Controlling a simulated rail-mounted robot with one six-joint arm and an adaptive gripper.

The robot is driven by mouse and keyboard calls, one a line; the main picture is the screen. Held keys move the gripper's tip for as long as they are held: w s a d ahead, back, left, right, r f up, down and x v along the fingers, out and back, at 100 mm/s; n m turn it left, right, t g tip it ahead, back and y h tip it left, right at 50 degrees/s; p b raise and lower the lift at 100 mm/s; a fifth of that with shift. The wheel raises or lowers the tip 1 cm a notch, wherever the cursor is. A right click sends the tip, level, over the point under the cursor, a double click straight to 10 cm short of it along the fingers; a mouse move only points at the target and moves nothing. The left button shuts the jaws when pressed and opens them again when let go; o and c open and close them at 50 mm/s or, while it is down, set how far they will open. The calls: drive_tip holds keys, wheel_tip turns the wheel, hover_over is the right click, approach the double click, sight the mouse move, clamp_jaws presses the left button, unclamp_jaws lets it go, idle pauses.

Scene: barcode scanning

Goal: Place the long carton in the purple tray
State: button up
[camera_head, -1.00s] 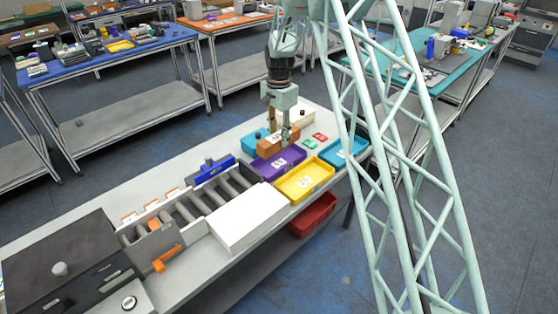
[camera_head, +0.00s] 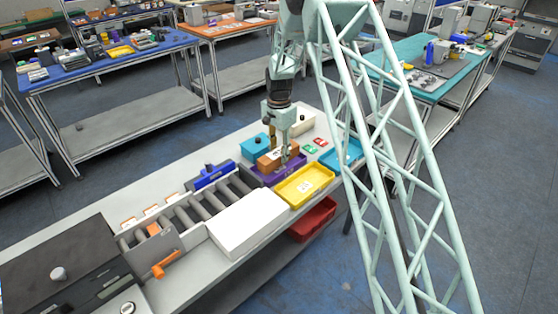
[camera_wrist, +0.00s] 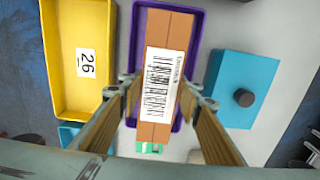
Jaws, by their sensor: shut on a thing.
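The long carton is an orange-brown box (camera_head: 270,161) with a white barcode label on top, which shows in the wrist view (camera_wrist: 167,85). My gripper (camera_head: 283,157) is shut on the carton's sides and points down. The carton is over the purple tray (camera_head: 299,163) and looks low, at or inside its rim. In the wrist view the purple tray (camera_wrist: 197,27) shows around the carton on both sides. Whether the carton touches the tray floor cannot be told.
A yellow tray (camera_head: 318,178) labelled 26 lies beside the purple tray. A blue box (camera_head: 252,146) with a dark knob stands on the other side. Red and green cards (camera_head: 315,146), a blue tray (camera_head: 349,152), a white box (camera_head: 248,224) and a roller conveyor (camera_head: 213,201) are nearby.

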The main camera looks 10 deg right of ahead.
sight(279, 152)
drive_tip(key=shift+f, duration=1.75)
drive_tip(key=shift+f, duration=0.15)
drive_tip(key=o, duration=1.2)
drive_tip(key=shift+c, duration=0.2)
wheel_tip(279, 152, up, 12)
drive_tip(key=shift+f, duration=0.2)
drive_tip(key=shift+r, duration=0.3)
